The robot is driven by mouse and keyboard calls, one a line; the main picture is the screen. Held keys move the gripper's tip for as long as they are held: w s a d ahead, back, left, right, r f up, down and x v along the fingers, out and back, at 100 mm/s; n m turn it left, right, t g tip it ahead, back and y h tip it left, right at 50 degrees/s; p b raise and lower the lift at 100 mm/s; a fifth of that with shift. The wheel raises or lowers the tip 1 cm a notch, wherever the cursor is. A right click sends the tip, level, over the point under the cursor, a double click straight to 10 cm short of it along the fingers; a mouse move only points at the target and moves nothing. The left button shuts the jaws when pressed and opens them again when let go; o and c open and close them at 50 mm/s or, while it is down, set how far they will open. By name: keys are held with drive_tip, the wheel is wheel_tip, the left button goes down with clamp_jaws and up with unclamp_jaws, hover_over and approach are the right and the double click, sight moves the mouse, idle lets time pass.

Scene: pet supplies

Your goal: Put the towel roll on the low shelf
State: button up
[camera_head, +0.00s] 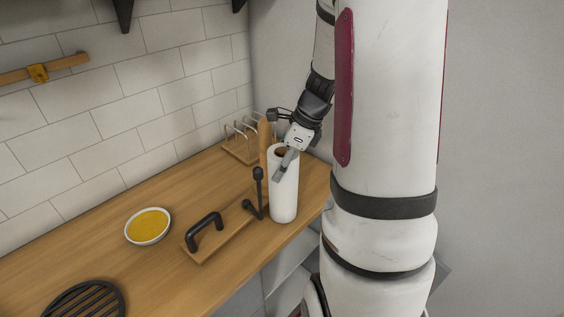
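The towel roll (285,196) is a white upright cylinder with a brown core, standing near the right edge of the wooden counter. My gripper (280,172) is at its top, reaching down from the upper right. One grey finger lies over the upper front of the roll. The other finger is not clear to see, so I cannot tell whether the gripper is shut on the roll. Below the counter's front edge there are pale shelf-like surfaces (283,262), partly hidden by my arm; I cannot tell which is the low shelf.
A wooden board with a black handle (204,231) and a black upright piece (258,194) are left of the roll. A wire rack (243,146) is behind. A bowl of yellow food (148,225) and a black slatted disc (84,301) are farther left on the counter (130,268).

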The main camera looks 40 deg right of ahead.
drive_tip(key=shift+f, duration=0.2)
drive_tip(key=o, duration=1.6)
